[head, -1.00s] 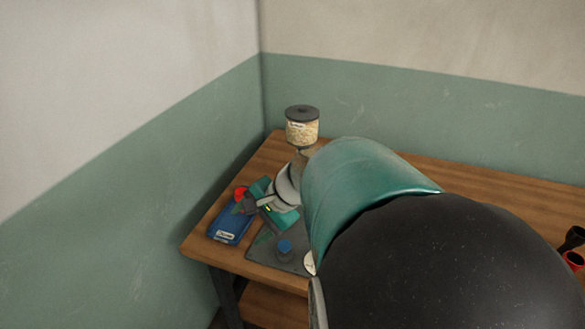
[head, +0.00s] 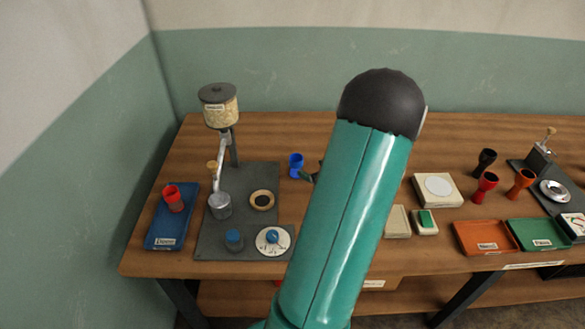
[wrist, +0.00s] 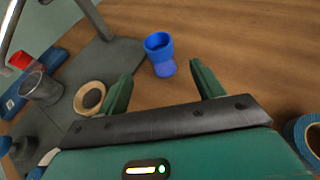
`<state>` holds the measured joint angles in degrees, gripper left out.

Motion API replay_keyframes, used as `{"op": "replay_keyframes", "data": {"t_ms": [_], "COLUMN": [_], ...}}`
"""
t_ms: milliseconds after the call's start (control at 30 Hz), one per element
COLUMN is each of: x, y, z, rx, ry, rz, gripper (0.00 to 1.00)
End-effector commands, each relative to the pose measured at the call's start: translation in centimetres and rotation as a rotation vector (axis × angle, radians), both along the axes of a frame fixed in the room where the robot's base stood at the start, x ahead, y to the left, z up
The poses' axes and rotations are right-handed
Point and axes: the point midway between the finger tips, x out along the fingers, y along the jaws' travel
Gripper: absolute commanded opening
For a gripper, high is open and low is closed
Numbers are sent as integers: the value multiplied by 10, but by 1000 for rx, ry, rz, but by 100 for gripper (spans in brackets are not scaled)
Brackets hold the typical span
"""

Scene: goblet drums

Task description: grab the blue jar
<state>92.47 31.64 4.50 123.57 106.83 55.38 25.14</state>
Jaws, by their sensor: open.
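The blue jar (head: 296,166), a small goblet shape, stands upright on the wooden table just right of the grey stand base. In the wrist view the blue jar (wrist: 158,45) lies ahead of my gripper (wrist: 161,75), roughly centred between the two green fingers. The fingers are open and hold nothing. I cannot tell whether either finger touches the jar, but a gap shows on both sides. In the head view most of my gripper is hidden behind my arm; only a dark bit shows right of the jar.
A red cup (head: 173,200) stands on the blue tray (head: 160,236) at left. The grey base (head: 212,247) carries a dispenser (head: 219,110), a metal cup (head: 220,207) and a ring (head: 262,190). A dark-blue round object (wrist: 312,142) is near my gripper's right. Bare wood lies beyond the jar.

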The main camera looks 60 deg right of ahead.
Motion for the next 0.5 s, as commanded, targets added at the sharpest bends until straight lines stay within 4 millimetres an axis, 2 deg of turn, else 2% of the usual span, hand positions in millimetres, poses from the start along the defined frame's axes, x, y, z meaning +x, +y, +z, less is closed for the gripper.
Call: {"op": "replay_keyframes", "data": {"t_ms": [300, 500], "x": [48, 62], "y": [-25, -32], "z": [-22, -28], "rx": [-1, -2], "ry": [0, 1], "rz": [6, 6], "gripper": [67, 67]}}
